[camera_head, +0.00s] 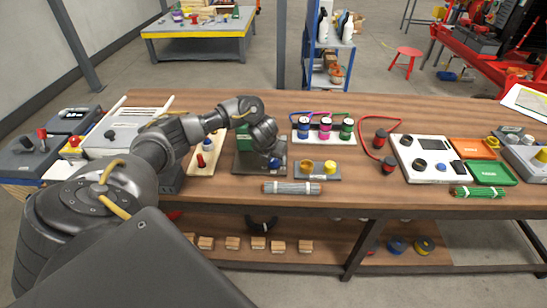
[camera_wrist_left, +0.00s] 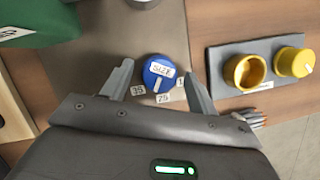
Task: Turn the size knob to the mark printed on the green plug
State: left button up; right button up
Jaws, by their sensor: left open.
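The blue size knob (camera_wrist_left: 158,71) sits on a grey plate (camera_wrist_left: 122,25) in the left wrist view. It has a "SIZE" label and a white pointer line slanting down toward the 25 tag. White tags around it read 35 and 25; a third is partly hidden by a finger. My left gripper (camera_wrist_left: 158,80) is open, with one finger on each side of the knob; I cannot tell whether they touch it. A green body (camera_wrist_left: 40,20) with a partly cut-off white label lies at upper left; I cannot tell whether it is the plug. In the head view my left gripper (camera_head: 272,150) is over the plate.
A small grey base holds a hollow yellow ring (camera_wrist_left: 246,72) and a yellow knob (camera_wrist_left: 296,62), right of the size knob. A bundle of rods (camera_head: 291,188) lies at the table's front edge.

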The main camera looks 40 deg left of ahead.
pick_arm(q)
jog(key=shift+f, duration=0.1)
jog(key=c, duration=1)
